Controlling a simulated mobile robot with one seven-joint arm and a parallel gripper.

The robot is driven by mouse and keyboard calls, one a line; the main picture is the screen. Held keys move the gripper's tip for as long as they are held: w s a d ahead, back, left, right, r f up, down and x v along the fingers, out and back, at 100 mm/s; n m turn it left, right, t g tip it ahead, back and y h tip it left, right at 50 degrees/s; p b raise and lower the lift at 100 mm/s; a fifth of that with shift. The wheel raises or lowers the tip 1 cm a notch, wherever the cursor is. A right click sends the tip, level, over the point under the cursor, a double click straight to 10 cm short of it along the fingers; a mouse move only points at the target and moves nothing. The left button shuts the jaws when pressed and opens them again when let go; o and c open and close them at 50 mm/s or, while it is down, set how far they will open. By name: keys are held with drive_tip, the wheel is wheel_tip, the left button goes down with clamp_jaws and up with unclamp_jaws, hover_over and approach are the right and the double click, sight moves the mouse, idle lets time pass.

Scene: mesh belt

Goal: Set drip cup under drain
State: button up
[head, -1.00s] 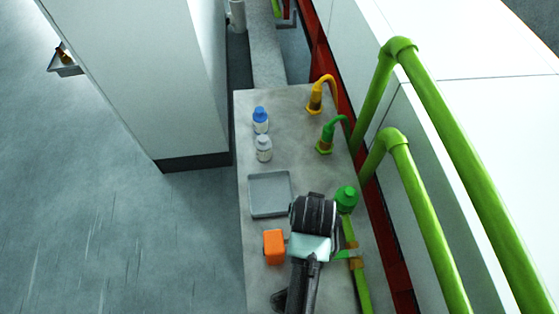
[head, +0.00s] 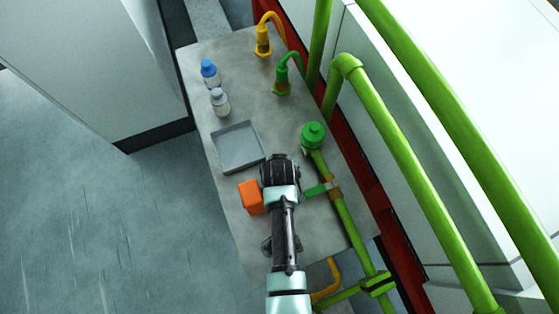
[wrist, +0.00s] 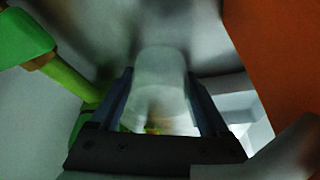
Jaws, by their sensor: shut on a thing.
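My gripper (wrist: 158,78) is shut on a pale, translucent cup (wrist: 160,95), with one dark finger on either side of it in the wrist view. In the head view my gripper (head: 278,168) is over the near half of the bench, between an orange block and a green pipe. The cup is hidden by my gripper there. A yellow curved spout (head: 264,40) and a green curved spout (head: 283,77) stand at the far right of the bench. I cannot tell which fitting is the drain.
The grey bench (head: 240,110) holds a shallow grey tray (head: 238,148), a blue-capped bottle (head: 209,75), a grey-capped bottle (head: 220,103) and the orange block (head: 250,198). Green pipes (head: 352,235), a green-topped fitting (head: 313,136) and a green lever (head: 318,190) crowd the right.

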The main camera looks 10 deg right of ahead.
drive_tip(key=shift+f, duration=0.2)
drive_tip(key=o, duration=1.2)
drive_tip(key=shift+r, duration=0.25)
drive_tip(key=v, duration=1.2)
drive_tip(key=shift+w, duration=0.2)
